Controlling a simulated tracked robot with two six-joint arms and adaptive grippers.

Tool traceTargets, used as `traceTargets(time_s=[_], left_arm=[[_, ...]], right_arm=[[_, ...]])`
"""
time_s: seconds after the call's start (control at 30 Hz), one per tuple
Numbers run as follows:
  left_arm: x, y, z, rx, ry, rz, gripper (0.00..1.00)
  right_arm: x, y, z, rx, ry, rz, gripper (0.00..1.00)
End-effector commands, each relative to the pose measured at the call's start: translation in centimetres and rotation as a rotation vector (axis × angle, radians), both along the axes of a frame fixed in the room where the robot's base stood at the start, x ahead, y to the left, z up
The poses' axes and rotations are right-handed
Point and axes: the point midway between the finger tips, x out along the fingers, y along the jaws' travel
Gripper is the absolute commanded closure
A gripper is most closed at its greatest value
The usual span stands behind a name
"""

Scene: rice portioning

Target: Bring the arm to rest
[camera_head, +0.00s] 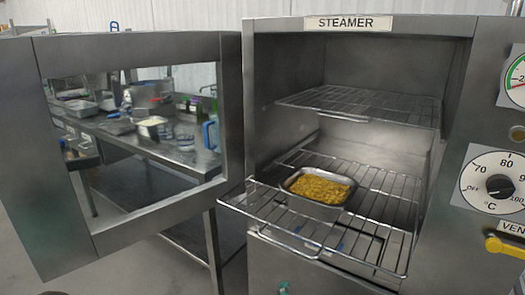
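Neither of my grippers can be made out in the head view. The steamer (258,90) stands with its door (140,38) swung open to the left. A metal tray (318,207) of yellow food (320,187) sits on the lower wire rack (385,210), near the front left of it. This rack sticks out past the steamer's front opening. The upper wire rack (370,103) is empty.
The temperature dial (490,182) and a yellow vent handle (503,245) are on the steamer's right panel. Through the door window, a steel table (185,158) holds several containers, including a blue jug (211,135). The door takes up the left side.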

Motion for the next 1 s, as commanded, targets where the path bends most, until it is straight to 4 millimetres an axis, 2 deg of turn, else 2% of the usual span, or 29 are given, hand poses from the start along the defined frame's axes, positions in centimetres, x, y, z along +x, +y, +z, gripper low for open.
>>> traceTargets(time_s=[0.03, 0.13, 0.2, 0.3, 0.4, 0.5, 0.67, 0.73, 1.0], left_arm=[[0.0, 0.0, 0.0, 0.000, 0.000, 0.000, 0.60], [0.0, 0.0, 0.0, 0.000, 0.000, 0.000, 0.60], [0.0, 0.0, 0.0, 0.000, 0.000, 0.000, 0.60], [0.0, 0.0, 0.0, 0.000, 0.000, 0.000, 0.60], [0.0, 0.0, 0.0, 0.000, 0.000, 0.000, 0.60], [0.0, 0.0, 0.0, 0.000, 0.000, 0.000, 0.60], [0.0, 0.0, 0.0, 0.000, 0.000, 0.000, 0.60], [0.0, 0.0, 2.5, 0.000, 0.001, 0.001, 0.60], [0.0, 0.0, 8.8, 0.000, 0.000, 0.000, 0.60]], right_arm=[[-0.2, -1.3, -4.4, -0.081, 0.100, 0.064, 0.65], [-2.0, -2.9, -11.7, -0.210, 0.281, 0.238, 0.65], [-4.2, -3.9, -16.4, -0.273, 0.402, 0.365, 0.65], [-8.0, -5.1, -21.6, -0.323, 0.545, 0.540, 0.65], [-12.0, -5.8, -25.2, -0.339, 0.655, 0.698, 0.65], [-15.9, -6.3, -27.8, -0.335, 0.738, 0.844, 0.65], [-22.3, -6.7, -30.5, -0.292, 0.834, 1.067, 0.65], [-22.2, -6.6, -27.8, -0.301, 0.826, 1.081, 0.65], [-22.1, -6.6, -21.6, -0.301, 0.825, 1.075, 0.65]])
